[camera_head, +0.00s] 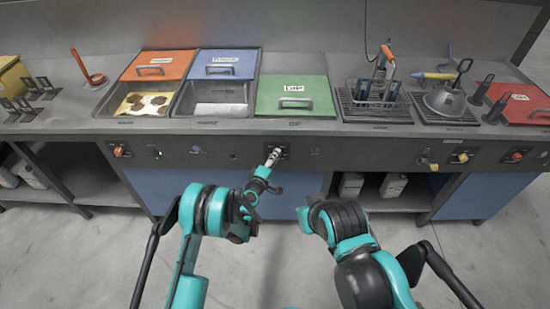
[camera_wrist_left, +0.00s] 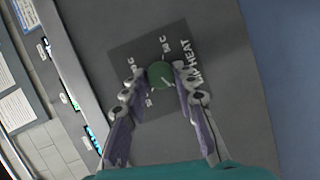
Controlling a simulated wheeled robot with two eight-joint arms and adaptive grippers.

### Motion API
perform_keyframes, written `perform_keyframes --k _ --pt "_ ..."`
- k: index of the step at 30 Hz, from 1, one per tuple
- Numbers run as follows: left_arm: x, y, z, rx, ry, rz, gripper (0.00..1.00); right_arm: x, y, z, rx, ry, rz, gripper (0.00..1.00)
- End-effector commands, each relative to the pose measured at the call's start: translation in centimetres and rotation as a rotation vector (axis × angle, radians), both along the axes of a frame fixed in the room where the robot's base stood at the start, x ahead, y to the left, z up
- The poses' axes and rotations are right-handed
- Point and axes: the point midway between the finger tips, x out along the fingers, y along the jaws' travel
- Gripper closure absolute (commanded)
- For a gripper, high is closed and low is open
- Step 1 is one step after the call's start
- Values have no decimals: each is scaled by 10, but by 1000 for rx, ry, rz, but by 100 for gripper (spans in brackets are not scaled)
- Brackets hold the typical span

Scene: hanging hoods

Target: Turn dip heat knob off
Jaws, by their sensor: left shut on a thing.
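The dip heat knob (camera_wrist_left: 160,75) is a round green knob on a dark square plate in the left wrist view. Temperature marks and the printed words ending in "HEAT" surround it. A short pale line shows at its lower right edge. My left gripper (camera_wrist_left: 155,82) is shut on the knob, with one finger on each side. In the head view the left gripper (camera_head: 273,156) reaches the front panel below the green lid (camera_head: 295,96) marked "DIP" and hides the knob. My right arm is bent at the lower middle; its gripper cannot be made out.
An orange lid (camera_head: 165,62) and a blue lid (camera_head: 222,62) are at the counter's back left. A wire basket (camera_head: 372,94) stands right of the green lid.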

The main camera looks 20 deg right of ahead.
Motion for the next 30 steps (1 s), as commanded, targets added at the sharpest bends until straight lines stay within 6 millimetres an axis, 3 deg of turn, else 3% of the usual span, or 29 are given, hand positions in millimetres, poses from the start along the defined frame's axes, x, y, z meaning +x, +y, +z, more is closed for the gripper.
perform_keyframes --k 9,25,26,27,30 --pt "0 1 -2 -108 31 1 100 0 0 0 0 0 0 100" --pt "0 0 -2 -129 38 0 100 0 0 0 0 0 0 100" --pt "0 0 -2 -129 38 0 64 0 0 0 0 0 0 100" --pt "0 0 -2 -129 37 0 54 0 0 0 0 0 0 100" --pt "0 0 -2 -129 37 0 51 0 0 0 0 0 0 100"
